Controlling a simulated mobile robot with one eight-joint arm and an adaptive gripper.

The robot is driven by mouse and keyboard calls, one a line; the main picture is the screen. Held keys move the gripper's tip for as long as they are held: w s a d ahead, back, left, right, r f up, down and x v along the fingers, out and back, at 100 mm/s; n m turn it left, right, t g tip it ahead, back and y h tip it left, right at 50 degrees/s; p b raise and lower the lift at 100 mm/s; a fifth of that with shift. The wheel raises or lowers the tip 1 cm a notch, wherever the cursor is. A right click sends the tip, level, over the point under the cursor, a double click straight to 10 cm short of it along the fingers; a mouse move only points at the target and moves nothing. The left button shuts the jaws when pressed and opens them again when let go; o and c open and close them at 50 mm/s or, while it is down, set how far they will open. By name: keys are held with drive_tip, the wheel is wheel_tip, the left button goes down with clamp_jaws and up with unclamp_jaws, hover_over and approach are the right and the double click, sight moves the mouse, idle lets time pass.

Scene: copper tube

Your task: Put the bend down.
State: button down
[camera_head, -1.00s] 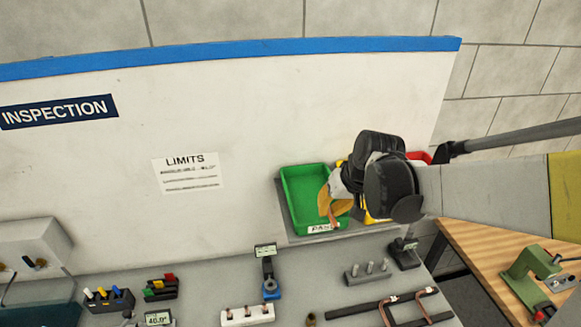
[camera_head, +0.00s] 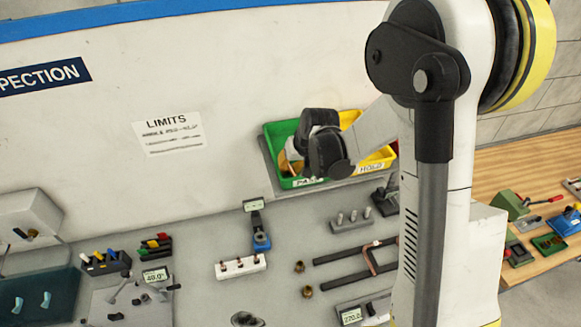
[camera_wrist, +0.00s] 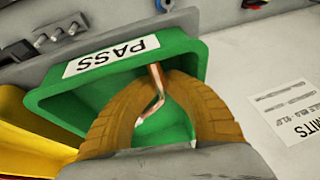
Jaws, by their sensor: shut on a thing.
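The bend is a short bent copper tube (camera_wrist: 154,92), seen in the wrist view between the two tan fingers of my gripper (camera_wrist: 160,82). My gripper is shut on it. The bend and fingers are over the green PASS tray (camera_wrist: 185,45); I cannot tell whether the bend touches the tray floor. In the head view my gripper (camera_head: 290,160) is at the green tray (camera_head: 275,135), and my wrist hides most of the fingers and the bend.
The yellow HOLD tray (camera_head: 380,160) stands right beside the green one. A block with several pegs (camera_head: 351,221) and a blue-based gauge (camera_head: 261,240) stand in front. Copper tube lies on dark rails (camera_head: 345,255). The LIMITS sheet (camera_head: 167,133) is on the white panel.

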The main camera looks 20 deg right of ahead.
drive_tip(key=c, duration=1.8)
unclamp_jaws()
drive_tip(key=shift+s, duration=0.1)
drive_tip(key=b+v, duration=0.1)
drive_tip(key=v, duration=1)
drive_tip(key=s+r+t, duration=0.1)
drive_tip(key=s+r, duration=0.1)
drive_tip(key=s, duration=0.4)
drive_tip(key=s+r+h, duration=0.1)
drive_tip(key=s+r, duration=0.1)
drive_tip(key=s, duration=0.5)
drive_tip(key=s+r+t, duration=0.1)
drive_tip(key=s+r, duration=0.1)
drive_tip(key=s, duration=0.5)
drive_tip(key=shift+s+d+r+t+h, duration=0.1)
drive_tip(key=shift+s+r+t+h, duration=0.1)
drive_tip(key=shift+s+t+h, duration=0.15)
drive_tip(key=shift+w, duration=0.1)
